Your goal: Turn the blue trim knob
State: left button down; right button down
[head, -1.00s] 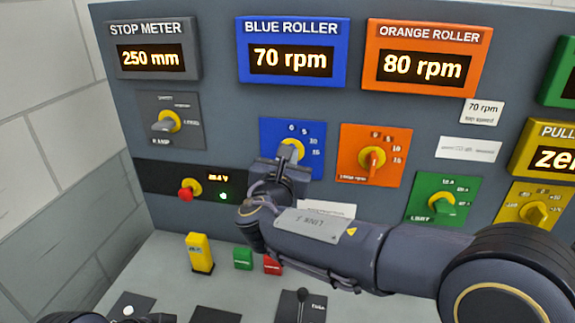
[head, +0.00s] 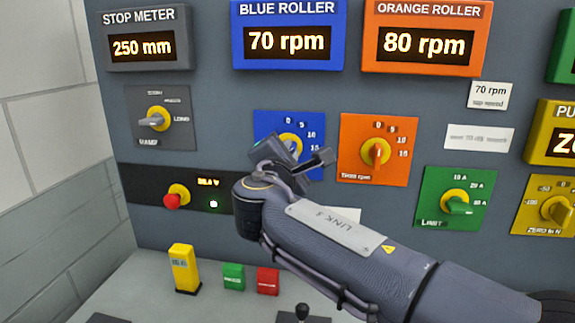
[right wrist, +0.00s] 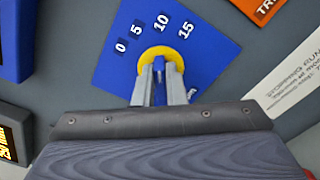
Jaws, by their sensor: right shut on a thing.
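The blue trim plate (head: 262,127) is on the upright panel, with a scale of 0, 5, 10 and 15. It also shows in the right wrist view (right wrist: 118,75). The blue trim knob's yellow collar (head: 291,142) is partly hidden behind my right gripper (head: 284,150). In the right wrist view the collar (right wrist: 170,54) shows just beyond the fingertips of my right gripper (right wrist: 160,75). The fingers are shut on the knob, which they mostly cover; its pointer direction cannot be read. The blue roller display (head: 288,42) reads 70 rpm. My left gripper is not in view.
The orange trim knob (head: 376,152) is close to the right of my gripper. A yellow post (head: 183,268), green block (head: 233,277) and red block (head: 268,281) stand on the desk below.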

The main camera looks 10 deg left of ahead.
jog(key=shift+f+m+b, duration=0.15)
jog(key=shift+m+b, duration=0.2)
jog(key=shift+m, duration=0.15)
jog(key=c, duration=1.5)
grip_release()
jog(key=s+b, duration=0.1)
jog(key=s, duration=0.6)
jog(key=shift+s, duration=0.4)
jog(key=shift+d, duration=0.1)
